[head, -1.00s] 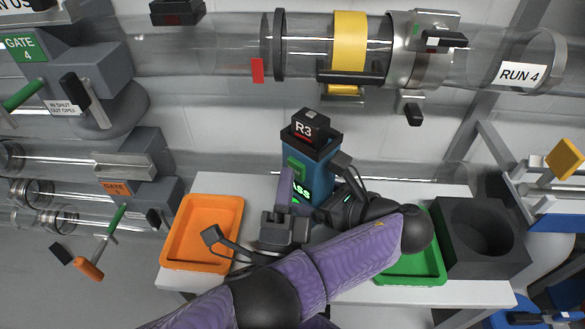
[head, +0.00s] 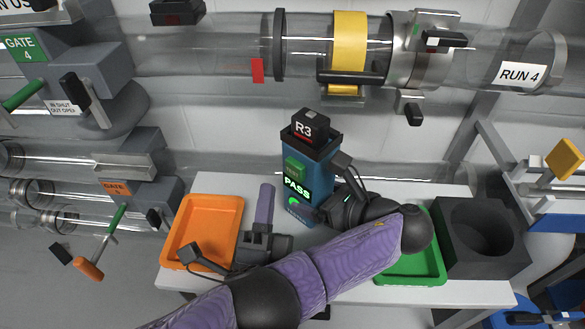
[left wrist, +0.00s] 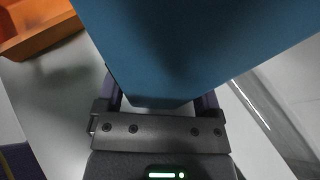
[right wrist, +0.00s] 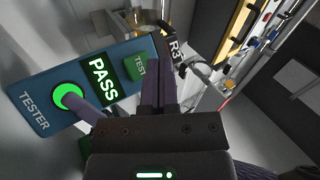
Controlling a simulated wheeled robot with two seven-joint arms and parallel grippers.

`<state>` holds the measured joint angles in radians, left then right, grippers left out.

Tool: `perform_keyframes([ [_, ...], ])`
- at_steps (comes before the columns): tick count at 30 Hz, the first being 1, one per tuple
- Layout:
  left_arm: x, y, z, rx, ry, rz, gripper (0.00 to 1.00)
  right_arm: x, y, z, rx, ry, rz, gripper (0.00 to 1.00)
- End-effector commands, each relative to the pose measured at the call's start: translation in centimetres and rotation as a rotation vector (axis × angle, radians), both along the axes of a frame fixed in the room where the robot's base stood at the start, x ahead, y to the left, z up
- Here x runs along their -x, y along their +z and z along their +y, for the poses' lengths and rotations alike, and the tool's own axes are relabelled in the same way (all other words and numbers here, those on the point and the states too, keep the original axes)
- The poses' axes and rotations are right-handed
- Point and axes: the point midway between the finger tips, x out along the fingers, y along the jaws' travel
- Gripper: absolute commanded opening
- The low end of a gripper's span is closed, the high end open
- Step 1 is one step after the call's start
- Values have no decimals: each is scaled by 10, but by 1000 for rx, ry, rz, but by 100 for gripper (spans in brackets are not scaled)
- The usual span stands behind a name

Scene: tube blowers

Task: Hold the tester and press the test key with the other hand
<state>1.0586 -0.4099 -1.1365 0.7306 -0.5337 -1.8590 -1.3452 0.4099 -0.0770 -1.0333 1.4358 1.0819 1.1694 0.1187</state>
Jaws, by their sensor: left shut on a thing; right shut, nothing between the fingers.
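The tester (head: 318,176) is an upright blue box with a green TEST key (head: 295,168), a lit green PASS display (head: 297,188) and a glowing green round lamp. A black block marked R3 (head: 304,127) sits in its top. My left gripper (head: 328,206) is shut on the tester from the right; the left wrist view shows the blue body (left wrist: 165,50) between its fingers. My right gripper (head: 265,203) is shut and empty, left of the tester and apart from it. In the right wrist view, its fingers (right wrist: 159,85) overlap the panel near the TEST key (right wrist: 138,66).
An orange tray (head: 172,250) lies left on the white table and a green tray (head: 437,265) right, partly behind my left arm. A dark block with a round hole (head: 458,255) stands beside it. Clear tubes (head: 210,50) run behind; gate levers are at left.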

Motion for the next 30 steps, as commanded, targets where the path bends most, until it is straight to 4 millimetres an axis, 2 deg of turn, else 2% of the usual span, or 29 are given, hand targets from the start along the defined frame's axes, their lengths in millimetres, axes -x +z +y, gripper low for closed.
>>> perform_keyframes([
  [9,0,1,0,0,-1,-2,10,21,0,17,0,1,1,0],
  [29,0,1,0,0,-1,-2,10,22,0,17,1,1,-1,0],
  [30,0,1,0,0,-1,-2,91,22,0,17,1,1,0,0],
])
